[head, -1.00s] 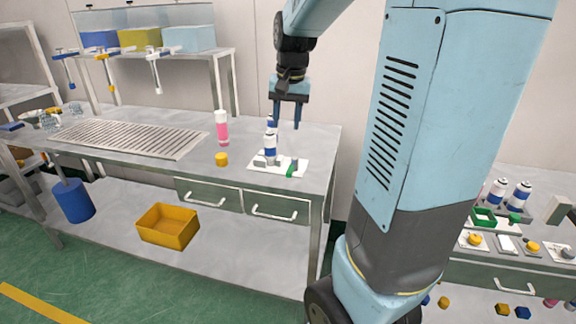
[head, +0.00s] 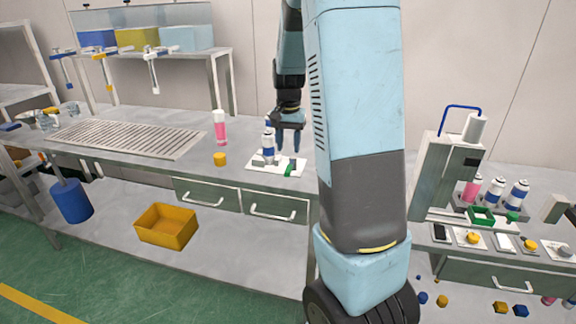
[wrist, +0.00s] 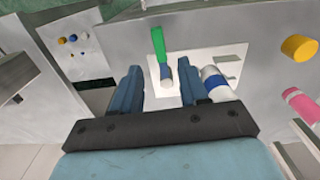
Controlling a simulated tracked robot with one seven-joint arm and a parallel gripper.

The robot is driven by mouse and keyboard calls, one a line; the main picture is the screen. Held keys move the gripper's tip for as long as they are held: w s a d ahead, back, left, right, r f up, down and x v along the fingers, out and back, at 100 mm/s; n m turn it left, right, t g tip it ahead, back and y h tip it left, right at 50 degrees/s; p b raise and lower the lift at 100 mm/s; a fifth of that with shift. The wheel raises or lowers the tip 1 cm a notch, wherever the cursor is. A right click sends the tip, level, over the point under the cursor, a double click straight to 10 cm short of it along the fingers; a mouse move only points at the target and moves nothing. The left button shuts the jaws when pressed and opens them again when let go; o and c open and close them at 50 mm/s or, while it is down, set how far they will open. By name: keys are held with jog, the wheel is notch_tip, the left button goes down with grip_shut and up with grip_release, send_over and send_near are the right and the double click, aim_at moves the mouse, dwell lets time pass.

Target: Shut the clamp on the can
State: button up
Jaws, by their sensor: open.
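The can (head: 268,147), white with a blue band, stands upright on a white base plate (head: 256,167) on the left bench. It also shows in the wrist view (wrist: 216,84). The clamp has a green handle (head: 290,169), at the front right of the plate; in the wrist view the green handle (wrist: 158,43) points away from my fingers. My gripper (head: 289,148) is open and empty, pointing down above the plate, right of the can. In the wrist view my fingers (wrist: 160,88) straddle the line of the clamp, with the can just outside the right finger. The clamp's jaw is too small to make out.
A pink bottle (head: 220,128) and a yellow cap (head: 220,159) stand left of the plate. A slatted tray (head: 125,139) lies farther left. On the right bench are a crimping machine (head: 444,175) and several cans.

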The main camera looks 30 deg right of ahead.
aim_at(288, 168)
notch_tip(288, 168, down, 8)
jog(key=shift+r, duration=0.1)
dwell(0.4)
grip_shut()
dwell(0.5)
